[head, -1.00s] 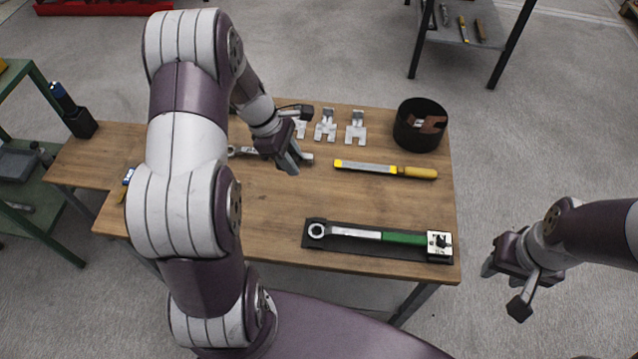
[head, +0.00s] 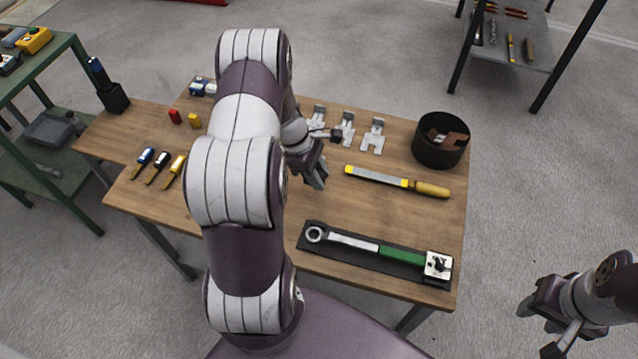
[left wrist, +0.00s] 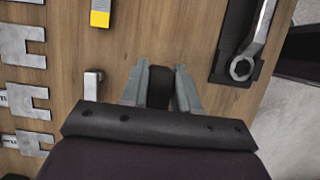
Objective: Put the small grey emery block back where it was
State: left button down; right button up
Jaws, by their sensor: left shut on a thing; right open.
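My left gripper (head: 317,178) is over the middle of the wooden table, left of the file. In the left wrist view, its two fingers (left wrist: 161,88) are shut on a small dark grey block (left wrist: 159,86), which I take for the emery block. In the head view the block is hidden or too small to make out. I cannot tell whether it touches the table. My right gripper (head: 552,332) is open and empty, off the table at the lower right.
A yellow-handled file (head: 395,181) lies right of my left gripper. A green-handled wrench (head: 350,241) lies on a black mat (head: 308,243) in front. Several metal brackets (head: 372,136) and a black bin (head: 440,155) stand behind.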

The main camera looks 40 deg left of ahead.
pick_arm(q)
notch_tip(320, 180, down, 3)
jog(key=shift+s+f, duration=0.1)
jog(key=shift+f, duration=0.2)
jog(key=shift+f+b, duration=0.1)
jog(key=shift+b, duration=0.2)
jog(key=c, duration=0.8)
grip_release()
jog(key=shift+c, duration=0.2)
